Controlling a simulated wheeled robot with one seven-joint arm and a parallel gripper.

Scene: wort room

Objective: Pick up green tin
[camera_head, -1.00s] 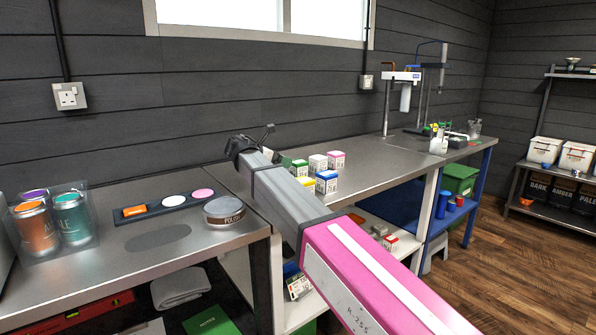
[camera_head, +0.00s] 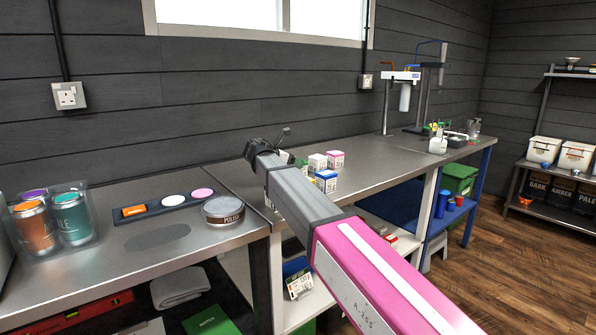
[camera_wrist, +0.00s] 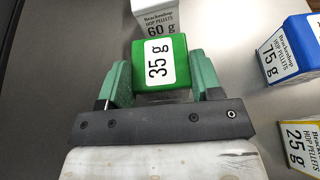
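The green tin shows in the wrist view as a small green box with a white "35 g" label (camera_wrist: 161,64). It stands on the steel bench. My gripper (camera_wrist: 163,80) has one green finger on each side of it. The fingers look open around the box, with hardly any gap showing; I cannot tell whether they touch it. In the head view my grey and magenta arm reaches over the bench and hides the gripper and most of this box.
A white "60 g" box (camera_wrist: 158,17) stands close behind the green one. A blue "75 g" box (camera_wrist: 291,50) and a yellow-edged "25 g" box (camera_wrist: 300,146) stand to the right. A pink box (camera_head: 335,159) is also in the group. Left of the wrist view is bare bench.

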